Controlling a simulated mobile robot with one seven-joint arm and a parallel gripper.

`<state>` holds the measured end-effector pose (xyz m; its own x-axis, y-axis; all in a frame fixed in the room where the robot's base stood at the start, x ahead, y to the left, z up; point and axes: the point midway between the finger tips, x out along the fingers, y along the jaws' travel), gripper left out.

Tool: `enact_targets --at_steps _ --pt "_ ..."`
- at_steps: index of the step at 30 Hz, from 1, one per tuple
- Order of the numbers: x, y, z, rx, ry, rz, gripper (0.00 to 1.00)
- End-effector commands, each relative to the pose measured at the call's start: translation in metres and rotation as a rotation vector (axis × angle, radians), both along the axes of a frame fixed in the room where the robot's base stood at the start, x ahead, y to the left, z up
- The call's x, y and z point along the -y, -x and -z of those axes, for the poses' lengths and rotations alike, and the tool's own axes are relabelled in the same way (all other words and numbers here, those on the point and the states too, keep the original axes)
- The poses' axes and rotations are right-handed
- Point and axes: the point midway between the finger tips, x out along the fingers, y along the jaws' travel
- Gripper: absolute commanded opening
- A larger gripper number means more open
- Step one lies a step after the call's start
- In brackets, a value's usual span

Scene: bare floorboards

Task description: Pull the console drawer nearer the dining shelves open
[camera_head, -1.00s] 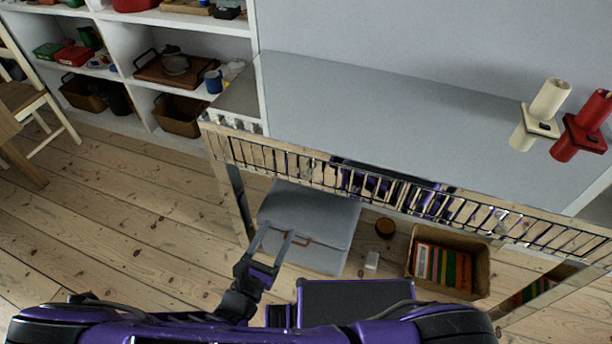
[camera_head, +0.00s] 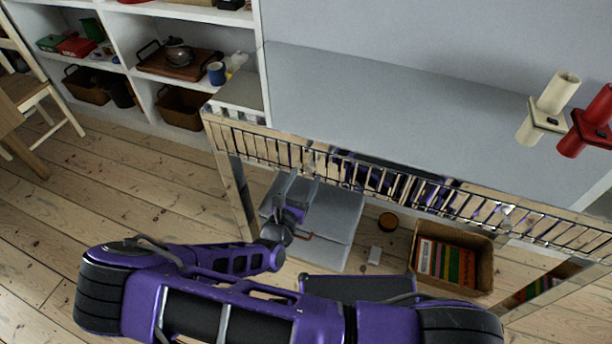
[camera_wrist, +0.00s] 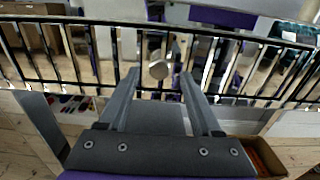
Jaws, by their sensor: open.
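The console (camera_head: 430,115) has a pale grey top and a mirrored front behind a thin barred rail (camera_head: 400,187). The white dining shelves (camera_head: 128,42) stand to its left. My gripper (camera_head: 297,180) is just in front of the console front's left part, the end nearer the shelves. In the wrist view my gripper (camera_wrist: 160,77) is open, its two grey fingers pointing at the front. A round pale knob (camera_wrist: 158,69) shows between the fingertips, with no visible grip on it. The drawer's edges are hard to make out among the reflections; the front looks flush.
Under the console are a grey case (camera_head: 335,235), a round amber object (camera_head: 388,221) and a basket of books (camera_head: 480,250). Cream (camera_head: 548,108) and red (camera_head: 590,122) holders stand on the top's right. A chair (camera_head: 35,85) is at far left.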

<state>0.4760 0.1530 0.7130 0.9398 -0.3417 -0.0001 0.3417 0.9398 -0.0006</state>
Motion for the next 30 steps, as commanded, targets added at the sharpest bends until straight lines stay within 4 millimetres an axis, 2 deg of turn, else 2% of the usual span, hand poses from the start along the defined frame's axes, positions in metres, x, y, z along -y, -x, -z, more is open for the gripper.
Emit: enact_targets --at_steps 4,14,25,30 --pt "0.0044 -0.0118 0.0004 0.0 0.0 0.001 0.66" --pt "0.0053 -0.0146 -0.0001 0.0 0.0 0.0 0.66" --pt "0.0053 -0.0143 -0.0001 0.0 0.0 0.0 0.0" --pt "0.0054 -0.0142 -0.0001 0.0 0.0 0.001 0.0"
